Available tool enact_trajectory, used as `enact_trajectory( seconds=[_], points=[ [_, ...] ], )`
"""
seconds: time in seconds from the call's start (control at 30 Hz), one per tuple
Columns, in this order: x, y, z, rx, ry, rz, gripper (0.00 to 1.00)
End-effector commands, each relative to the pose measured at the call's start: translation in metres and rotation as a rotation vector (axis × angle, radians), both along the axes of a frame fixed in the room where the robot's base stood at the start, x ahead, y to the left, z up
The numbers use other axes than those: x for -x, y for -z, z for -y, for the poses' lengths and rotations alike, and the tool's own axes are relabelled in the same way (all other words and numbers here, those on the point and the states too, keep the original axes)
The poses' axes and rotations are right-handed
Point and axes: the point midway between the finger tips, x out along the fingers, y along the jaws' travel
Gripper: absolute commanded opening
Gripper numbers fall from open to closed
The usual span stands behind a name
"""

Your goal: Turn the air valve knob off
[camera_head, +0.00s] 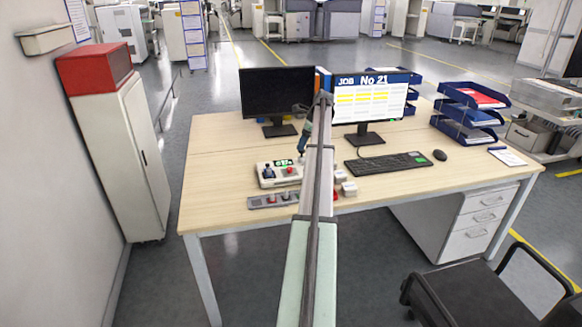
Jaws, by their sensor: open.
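A pale control box (279,173) sits on the wooden desk, left of my arm. It carries a dark knob (268,172), a red button (290,170) and a small green display. I cannot tell for sure which control is the air valve knob or how it is turned. A low grey panel (274,200) with red and dark controls lies in front of the box. My gripper (302,154) hangs over the box's right rear, small in view and partly hidden by my arm; it is open, and no held thing shows. My arm hides the area just right of the box.
The desk (225,170) also bears two monitors, a keyboard (387,163), a mouse (440,155), blue trays (470,110) and small pale blocks (347,188). A white cabinet (133,150) stands left. A black chair (470,295) stands front right. The desk's left part is clear.

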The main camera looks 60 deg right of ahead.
Motion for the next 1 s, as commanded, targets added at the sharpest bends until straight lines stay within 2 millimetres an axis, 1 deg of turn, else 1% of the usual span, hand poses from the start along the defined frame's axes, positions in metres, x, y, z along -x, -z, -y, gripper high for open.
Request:
enact_trajectory(
  seconds=[0.17,0.27,0.7,0.8,1.0],
  points=[
    [-0.002,0.011,-0.001,-0.009,0.011,-0.005,0.55],
    [-0.007,0.024,-0.003,-0.007,0.01,-0.005,0.55],
    [-0.035,0.094,-0.013,-0.006,0.008,-0.004,0.55],
    [-0.039,0.106,-0.015,-0.005,0.008,-0.004,0.55],
    [-0.046,0.122,-0.017,-0.005,0.008,-0.004,0.55]
  ],
)
